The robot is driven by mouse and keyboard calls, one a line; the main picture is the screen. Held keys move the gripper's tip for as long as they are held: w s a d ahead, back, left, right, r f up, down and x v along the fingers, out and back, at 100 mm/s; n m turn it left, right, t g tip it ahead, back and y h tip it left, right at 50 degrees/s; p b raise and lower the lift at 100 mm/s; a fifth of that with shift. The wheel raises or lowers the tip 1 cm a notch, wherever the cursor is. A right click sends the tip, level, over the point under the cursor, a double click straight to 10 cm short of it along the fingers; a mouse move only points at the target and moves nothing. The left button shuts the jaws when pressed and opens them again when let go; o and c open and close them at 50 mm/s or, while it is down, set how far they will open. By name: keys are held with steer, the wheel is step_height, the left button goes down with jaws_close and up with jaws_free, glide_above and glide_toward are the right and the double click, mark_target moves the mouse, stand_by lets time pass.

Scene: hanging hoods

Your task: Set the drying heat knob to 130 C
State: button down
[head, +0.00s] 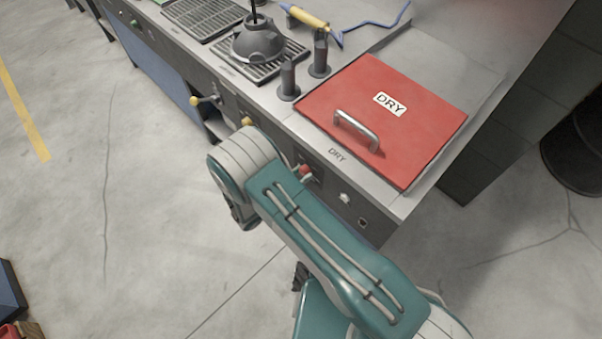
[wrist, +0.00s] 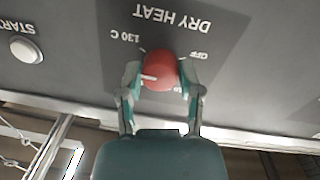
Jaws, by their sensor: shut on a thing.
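The red drying heat knob (wrist: 160,68) is on a dark panel marked DRY HEAT, which reads upside down in the wrist view. My gripper (wrist: 160,78) is shut on it, one finger on each side. The knob's white pointer line points to the picture's left, a little below the 130 C label (wrist: 124,38) and its tick. The OFF label (wrist: 197,56) is at the upper right. Another label at the knob's lower right is partly hidden by a finger. In the head view the red knob (head: 305,170) shows beside my arm, which hides the gripper.
A white START button (wrist: 26,50) is left of the knob panel. Above the front panel, a red DRY lid (head: 420,112) with a metal handle (head: 355,130) covers part of the bench. Yellow knobs (head: 246,121) are farther left along the front.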

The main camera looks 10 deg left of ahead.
steer(key=shift+f+m, duration=0.1)
steer(key=shift+m, duration=0.9)
steer(key=shift+a, duration=0.1)
steer(key=shift+c, duration=1.3)
jaws_free()
steer(key=shift+w, duration=0.1)
steer(key=v, duration=1.2)
